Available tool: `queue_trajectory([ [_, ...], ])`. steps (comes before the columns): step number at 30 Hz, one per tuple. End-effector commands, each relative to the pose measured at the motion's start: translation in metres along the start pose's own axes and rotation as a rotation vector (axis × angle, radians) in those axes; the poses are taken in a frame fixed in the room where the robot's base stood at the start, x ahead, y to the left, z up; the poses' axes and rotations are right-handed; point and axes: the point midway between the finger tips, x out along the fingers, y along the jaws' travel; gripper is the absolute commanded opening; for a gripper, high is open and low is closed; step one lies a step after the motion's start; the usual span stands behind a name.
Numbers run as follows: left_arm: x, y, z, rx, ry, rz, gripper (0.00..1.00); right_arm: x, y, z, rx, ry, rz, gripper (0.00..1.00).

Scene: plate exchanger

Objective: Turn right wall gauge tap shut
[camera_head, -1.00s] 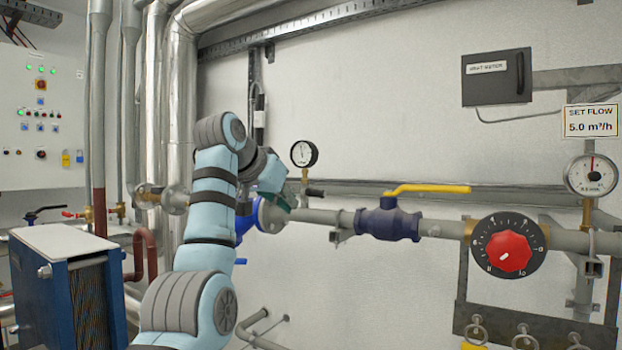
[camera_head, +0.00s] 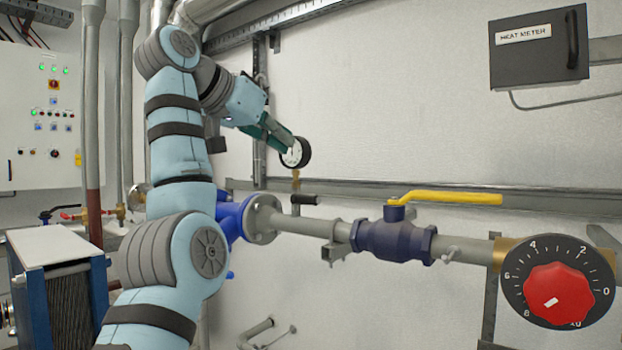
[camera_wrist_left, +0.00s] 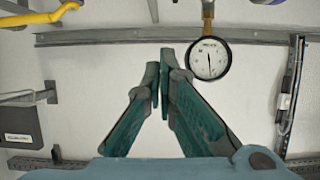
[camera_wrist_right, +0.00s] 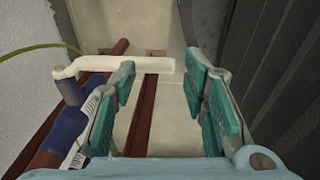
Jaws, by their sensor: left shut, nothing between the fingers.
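A round white gauge (camera_head: 296,153) with a black rim stands on a brass stem above the grey pipe. A small tap with a black handle (camera_head: 304,199) sits below it, the handle pointing right and level. My left gripper (camera_head: 285,138) is in front of the gauge and partly covers it. In the left wrist view the left gripper (camera_wrist_left: 160,75) is shut and empty, its tips beside the gauge (camera_wrist_left: 209,58), which hangs upside down there.
A blue valve with a yellow lever (camera_head: 445,198) is on the pipe right of the tap. A red dial knob (camera_head: 558,293) is at the right edge. A heat meter box (camera_head: 538,50) hangs above. The wall between gauge and box is bare.

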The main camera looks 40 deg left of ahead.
Motion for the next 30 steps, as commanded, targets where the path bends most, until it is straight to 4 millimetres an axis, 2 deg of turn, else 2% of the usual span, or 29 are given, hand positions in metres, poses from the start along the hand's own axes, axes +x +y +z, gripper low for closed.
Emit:
queue_trajectory([
  [2,0.008,-0.005,0.002,-0.005,-0.002,-0.01,0.0,-0.002,0.0,0.008,-0.001,-0.012,0.0,0.4],
  [6,0.016,-0.014,-0.009,-0.023,0.004,-0.021,0.0,-0.039,0.002,0.014,-0.001,-0.029,-0.001,0.4],
  [12,0.029,-0.011,-0.006,-0.007,-0.004,-0.022,0.0,-0.084,0.005,0.004,-0.001,-0.021,-0.001,0.4],
  [15,0.055,-0.009,0.001,-0.007,-0.005,-0.015,0.0,-0.078,0.005,-0.001,0.0,-0.011,-0.001,0.4],
  [19,0.084,-0.009,0.002,-0.008,-0.005,-0.015,0.0,-0.082,0.005,-0.003,0.0,-0.009,-0.001,0.4],
  [24,0.092,-0.01,0.033,-0.007,0.0,-0.018,0.0,-0.066,0.004,0.0,-0.001,-0.011,-0.001,0.4],
  [30,0.094,-0.009,0.043,-0.007,0.0,-0.015,0.0,-0.063,0.004,0.001,-0.001,-0.013,-0.001,0.4],
])
